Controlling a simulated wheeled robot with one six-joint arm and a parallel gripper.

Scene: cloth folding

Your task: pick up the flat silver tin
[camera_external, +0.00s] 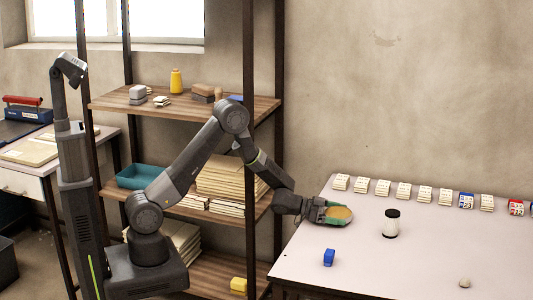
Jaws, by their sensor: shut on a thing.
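My gripper (335,216) is at the left part of the white table, shut on a flat round tin (339,212). The tin's top looks tan or golden rather than silver. Green edges show around it, and I cannot tell whether they belong to the tin or to my fingers. The tin's underside is hidden, and I cannot tell whether it touches the table. No other flat tin shows.
A white jar with a black lid (391,224) stands to the right of my gripper. Several small card stacks (403,190) line the back edge. A shelf unit (249,130) stands behind my arm.

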